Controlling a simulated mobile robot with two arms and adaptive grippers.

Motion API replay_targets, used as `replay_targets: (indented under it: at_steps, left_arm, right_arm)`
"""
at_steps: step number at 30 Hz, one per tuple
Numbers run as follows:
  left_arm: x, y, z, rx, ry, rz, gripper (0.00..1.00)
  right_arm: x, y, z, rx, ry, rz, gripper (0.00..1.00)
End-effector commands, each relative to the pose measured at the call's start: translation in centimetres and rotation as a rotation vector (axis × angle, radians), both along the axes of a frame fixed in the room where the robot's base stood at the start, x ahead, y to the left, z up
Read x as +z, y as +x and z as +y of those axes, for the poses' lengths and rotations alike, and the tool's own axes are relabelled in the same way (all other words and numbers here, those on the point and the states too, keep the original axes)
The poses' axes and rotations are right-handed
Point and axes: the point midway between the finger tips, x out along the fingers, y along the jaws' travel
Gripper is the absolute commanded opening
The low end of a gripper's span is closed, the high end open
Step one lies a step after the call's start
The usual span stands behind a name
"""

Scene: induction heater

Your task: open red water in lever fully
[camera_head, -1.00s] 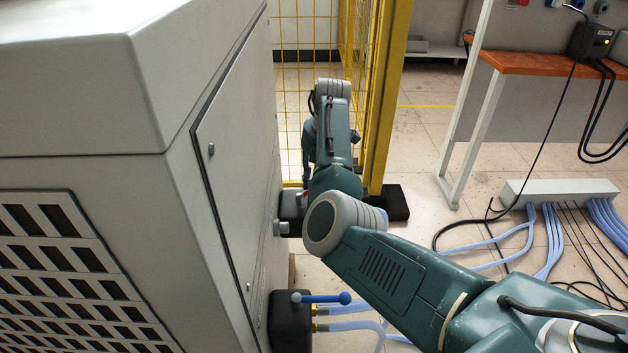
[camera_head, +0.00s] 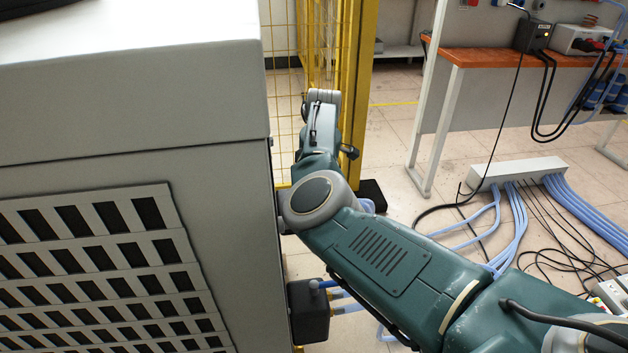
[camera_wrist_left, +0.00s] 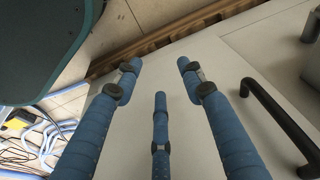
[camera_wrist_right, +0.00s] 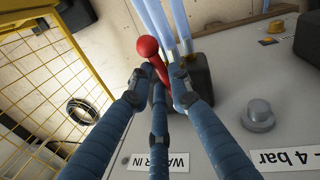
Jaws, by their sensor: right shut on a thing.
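The red lever (camera_wrist_right: 148,50) with its round ball knob shows in the right wrist view, by a dark valve block (camera_wrist_right: 190,80) with light-blue hoses. My right gripper (camera_wrist_right: 160,85) has its three blue fingers closed around the lever's stem, with the knob sticking out past the fingertips. In the head view the red lever and my right gripper are hidden behind my right arm and the cabinet. My left gripper (camera_wrist_left: 157,75) is open and empty in the left wrist view, its fingers spread in front of a pale panel.
The grey cabinet (camera_head: 180,120) fills the left of the head view. A yellow mesh fence (camera_head: 355,90) stands behind. A "WATER IN" label (camera_wrist_right: 158,163) is near the right fingers. A black handle (camera_wrist_left: 280,120) is right of the left gripper.

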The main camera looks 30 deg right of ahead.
Motion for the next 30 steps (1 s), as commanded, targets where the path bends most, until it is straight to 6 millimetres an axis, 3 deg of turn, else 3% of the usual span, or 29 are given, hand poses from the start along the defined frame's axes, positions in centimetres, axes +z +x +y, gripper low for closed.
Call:
replay_targets:
  at_steps: [9, 26, 27, 30]
  left_arm:
    - [-0.08, 0.02, -0.02, 0.0, 0.0, 0.0, 0.4]
    - [0.16, 0.09, -0.03, 0.0, -0.001, -0.003, 0.4]
    - [0.17, 0.09, -0.03, 0.0, -0.001, -0.003, 0.4]
    - [0.17, 0.09, -0.03, 0.001, -0.001, -0.003, 0.4]
  right_arm:
    - [0.05, -0.23, 0.06, -0.138, 0.002, -0.004, 0.0]
    - [0.03, -0.33, -0.01, -0.171, 0.001, -0.001, 0.0]
    - [0.03, -0.34, -0.01, -0.171, 0.001, -0.001, 0.22]
    - [0.02, -0.33, -0.01, -0.17, 0.001, -0.001, 0.38]
